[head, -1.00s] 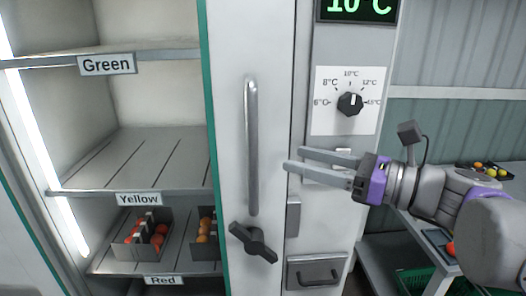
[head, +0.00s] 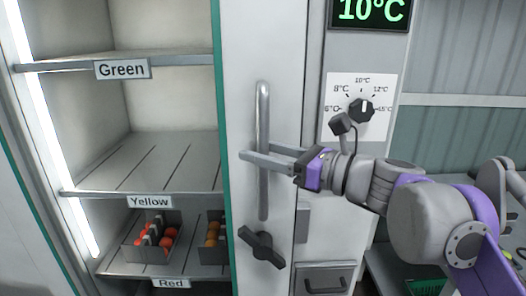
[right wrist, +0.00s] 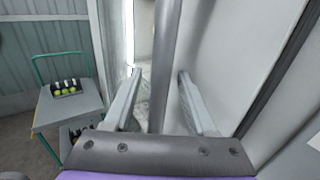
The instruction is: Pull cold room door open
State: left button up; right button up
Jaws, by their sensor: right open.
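The cold room door (head: 284,50) is a white panel with a green edge, and the shelves show in the opening to its left. Its long vertical grey handle (head: 263,205) runs down the panel, with a dark turning latch (head: 261,249) below it. My right gripper (head: 256,160) is open at the middle of the handle. In the right wrist view the handle (right wrist: 170,60) stands between the two open fingers (right wrist: 160,85), with gaps to both. My left gripper is not in view.
Shelves labelled Green (head: 122,69), Yellow (head: 149,202) and Red (head: 171,283) stand at the left, with boxes of tomatoes (head: 153,240) on the lower one. A temperature dial (head: 361,110) is right of the handle. A cart (right wrist: 66,108) shows in the right wrist view.

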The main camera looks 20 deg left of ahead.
grip_shut()
dwell(1.3)
